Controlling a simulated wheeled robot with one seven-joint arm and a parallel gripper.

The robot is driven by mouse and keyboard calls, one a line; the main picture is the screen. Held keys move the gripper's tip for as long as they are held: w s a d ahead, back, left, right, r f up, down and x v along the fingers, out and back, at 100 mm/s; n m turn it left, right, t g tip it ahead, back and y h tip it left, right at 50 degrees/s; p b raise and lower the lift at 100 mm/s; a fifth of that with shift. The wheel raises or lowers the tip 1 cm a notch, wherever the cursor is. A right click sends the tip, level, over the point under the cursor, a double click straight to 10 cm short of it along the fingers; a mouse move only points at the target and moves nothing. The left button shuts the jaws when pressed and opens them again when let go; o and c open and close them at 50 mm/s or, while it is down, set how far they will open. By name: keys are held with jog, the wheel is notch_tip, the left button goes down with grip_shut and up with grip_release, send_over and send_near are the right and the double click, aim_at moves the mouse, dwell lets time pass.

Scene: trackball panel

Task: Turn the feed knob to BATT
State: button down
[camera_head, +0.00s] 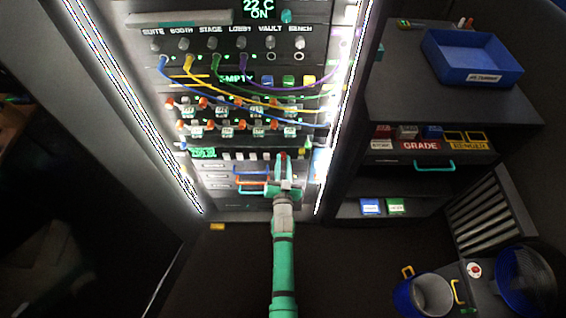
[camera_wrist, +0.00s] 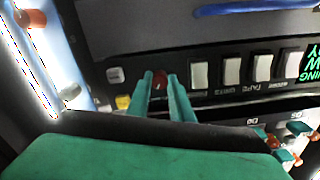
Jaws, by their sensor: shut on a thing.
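The feed knob (camera_wrist: 159,82) is a small dark red knob with a light pointer mark on the panel, seen in the wrist view between the fingertips. My gripper (camera_wrist: 160,80) has its two green fingers on either side of the knob and is shut on it. In the head view my gripper (camera_head: 283,164) reaches up to the right end of a lower panel row, and the red knob (camera_head: 283,156) shows at its tips. The fingers partly hide the knob's surroundings. The BATT mark and the knob's setting cannot be read.
White switches (camera_wrist: 231,70) stand in a row beside the knob, and a yellow piece (camera_wrist: 123,102) is close on its other side. Blue and orange handles (camera_head: 251,181) are left of my gripper. Cables (camera_head: 240,95) hang above. A shelf unit (camera_head: 400,185) stands at right.

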jog(key=shift+f, duration=0.15)
jog(key=c, duration=1.6)
grip_release()
jog(key=shift+s, duration=0.1)
jog(key=s, duration=1)
jog(key=shift+s, duration=0.35)
jog(key=shift+s, duration=0.1)
